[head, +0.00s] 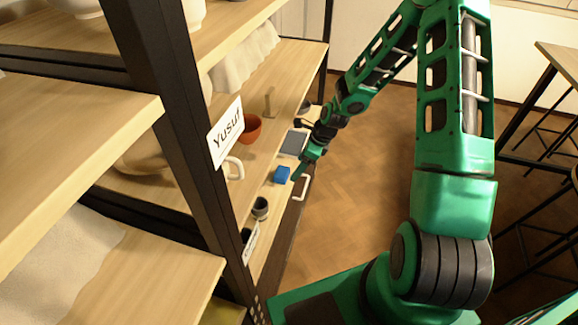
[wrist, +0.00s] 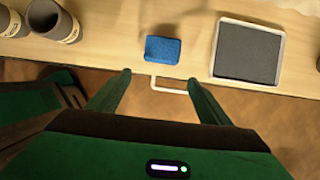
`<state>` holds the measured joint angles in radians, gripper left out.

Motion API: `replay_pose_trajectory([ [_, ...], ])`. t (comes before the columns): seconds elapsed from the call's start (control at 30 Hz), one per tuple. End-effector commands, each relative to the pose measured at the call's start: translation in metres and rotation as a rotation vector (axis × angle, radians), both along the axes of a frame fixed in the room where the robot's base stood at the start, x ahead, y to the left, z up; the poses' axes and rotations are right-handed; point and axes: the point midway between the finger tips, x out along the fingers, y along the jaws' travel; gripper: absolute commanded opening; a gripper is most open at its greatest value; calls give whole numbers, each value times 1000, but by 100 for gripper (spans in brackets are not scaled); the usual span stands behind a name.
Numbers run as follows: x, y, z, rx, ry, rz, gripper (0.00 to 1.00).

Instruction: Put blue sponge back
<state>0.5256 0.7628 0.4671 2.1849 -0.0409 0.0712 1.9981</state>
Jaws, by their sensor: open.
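The blue sponge (head: 281,174) lies on a wooden shelf near its front edge. In the wrist view the sponge (wrist: 163,50) is a small blue block just beyond my fingertips. My gripper (wrist: 158,78) is open and empty, its two fingers apart at the shelf's front edge, with the sponge ahead of the gap and not between them. In the head view my gripper (head: 297,174) is beside the sponge on the side away from the shelf.
A grey-topped tray (wrist: 247,52) lies right of the sponge, and dark cups (wrist: 50,20) stand left. A white handle (wrist: 168,86) juts from the shelf edge. An orange bowl (head: 250,128) and a label reading Yusuf (head: 226,132) are nearby. The floor (head: 350,200) is open.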

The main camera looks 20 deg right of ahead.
Motion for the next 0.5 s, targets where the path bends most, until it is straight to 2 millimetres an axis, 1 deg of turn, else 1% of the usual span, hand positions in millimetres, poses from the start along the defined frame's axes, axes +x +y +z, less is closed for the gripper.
replay_pose_trajectory([
  [0.03, -7, -10, 0, 0, 1, -4, 73],
  [0.2, -26, -37, 0, 0, -1, -4, 73],
  [0.4, -42, -59, 0, 1, -1, -2, 73],
  [0.5, -46, -64, 0, 0, -1, -1, 73],
])
